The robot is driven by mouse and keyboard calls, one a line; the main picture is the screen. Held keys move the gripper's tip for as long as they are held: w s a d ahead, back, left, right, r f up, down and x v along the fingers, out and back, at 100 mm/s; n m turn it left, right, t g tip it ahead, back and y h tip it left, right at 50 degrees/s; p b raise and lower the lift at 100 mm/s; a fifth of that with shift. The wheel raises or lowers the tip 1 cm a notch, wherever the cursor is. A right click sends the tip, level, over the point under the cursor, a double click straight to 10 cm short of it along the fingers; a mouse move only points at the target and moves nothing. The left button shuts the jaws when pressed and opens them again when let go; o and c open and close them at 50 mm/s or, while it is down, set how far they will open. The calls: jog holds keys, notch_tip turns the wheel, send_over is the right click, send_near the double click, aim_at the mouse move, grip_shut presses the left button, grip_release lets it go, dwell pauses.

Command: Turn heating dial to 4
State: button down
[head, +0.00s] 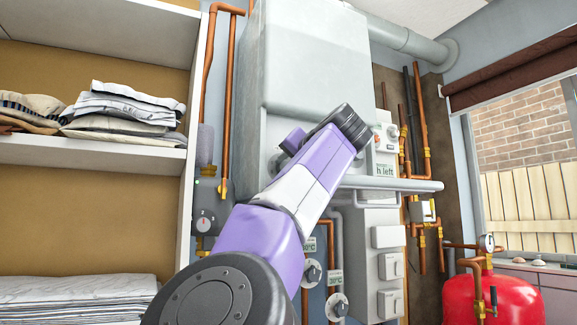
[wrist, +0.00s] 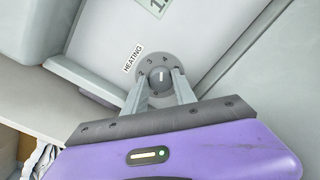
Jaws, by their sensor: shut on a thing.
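The heating dial (wrist: 161,77) is a round grey knob on a pale panel beside a "HEATING" label, seen in the wrist view. Numbers including 2, 3 and 4 run around its scale. A short white mark on the knob points up in the picture, near the 4 and the 3; I cannot tell exactly where it reads. My gripper (wrist: 160,90) has its two grey fingers on either side of the knob, shut on it. In the head view my purple and white arm reaches toward the boiler (head: 318,60) and hides the gripper and this dial.
Other dials (head: 311,272) sit lower on the wall, with one on a grey box (head: 204,222) at left. A grey rail (head: 400,184) crosses right of my arm. Copper pipes (head: 421,120), a red tank (head: 490,300) and linen shelves (head: 100,152) flank the area.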

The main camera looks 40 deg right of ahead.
jog(key=shift+d+m, duration=0.1)
jog(key=shift+m, duration=0.3)
jog(key=c, duration=1)
grip_release()
jog(key=shift+s, duration=0.1)
jog(key=b+v, duration=0.1)
jog(key=v, duration=0.6)
jog(key=shift+s+b, duration=0.35)
jog(key=shift+r, duration=0.15)
